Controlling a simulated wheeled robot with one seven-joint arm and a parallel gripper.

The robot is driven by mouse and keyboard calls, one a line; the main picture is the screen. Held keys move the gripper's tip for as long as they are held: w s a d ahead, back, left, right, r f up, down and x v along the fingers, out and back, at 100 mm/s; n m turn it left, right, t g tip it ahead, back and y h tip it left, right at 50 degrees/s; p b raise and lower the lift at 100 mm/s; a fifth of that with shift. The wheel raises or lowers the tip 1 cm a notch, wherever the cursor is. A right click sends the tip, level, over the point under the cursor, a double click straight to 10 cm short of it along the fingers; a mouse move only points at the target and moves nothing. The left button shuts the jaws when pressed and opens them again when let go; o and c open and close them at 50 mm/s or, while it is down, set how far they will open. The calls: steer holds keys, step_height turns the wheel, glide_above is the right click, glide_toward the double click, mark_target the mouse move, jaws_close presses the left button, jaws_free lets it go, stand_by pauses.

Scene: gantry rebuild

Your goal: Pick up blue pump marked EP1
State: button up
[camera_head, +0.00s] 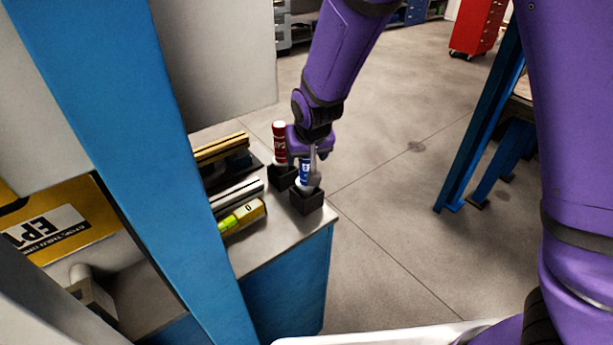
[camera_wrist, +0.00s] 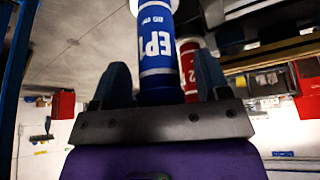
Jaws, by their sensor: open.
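The blue pump marked EP1 (camera_head: 304,173) stands upright in a black holder (camera_head: 306,201) at the corner of the bench. In the wrist view, the blue pump (camera_wrist: 157,45) shows its white EP1 lettering and lies between the two fingers of my gripper (camera_wrist: 162,80). The fingers are apart, with a gap seen on each side of the pump. In the head view, my gripper (camera_head: 309,163) is at the pump from above, and a grey finger hides part of it.
A red pump (camera_head: 279,140) stands in a second black holder (camera_head: 283,177) close behind the blue one; it also shows in the wrist view (camera_wrist: 189,68). A yellow level (camera_head: 240,217) and rails lie left on the bench (camera_head: 262,250). A blue post (camera_head: 130,130) stands at the left.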

steer(key=shift+c, duration=0.5)
jaws_close()
